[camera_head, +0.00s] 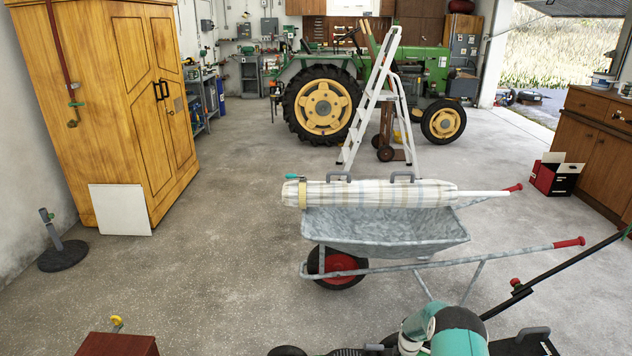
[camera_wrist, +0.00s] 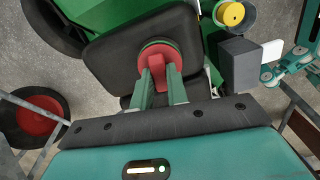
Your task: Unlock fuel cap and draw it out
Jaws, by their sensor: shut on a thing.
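The fuel cap (camera_wrist: 156,54) shows in the wrist view as a round red disc with a raised red grip bar and a green rim. It is at a dark, rounded machine housing (camera_wrist: 108,57); I cannot tell whether it is seated or slightly raised. My gripper (camera_wrist: 158,77) is shut on the cap's grip bar, with a pale green finger on each side. The fingers hide part of the cap's near side. In the head view the cap and my fingertips are not visible.
A wheelbarrow (camera_head: 385,243) carrying a long striped roll (camera_head: 375,195) stands ahead; its wheel shows left in the wrist view. Beside the housing are a grey block (camera_wrist: 240,70) and a yellow cap (camera_wrist: 231,14). A green tractor (camera_head: 432,70) stands far back.

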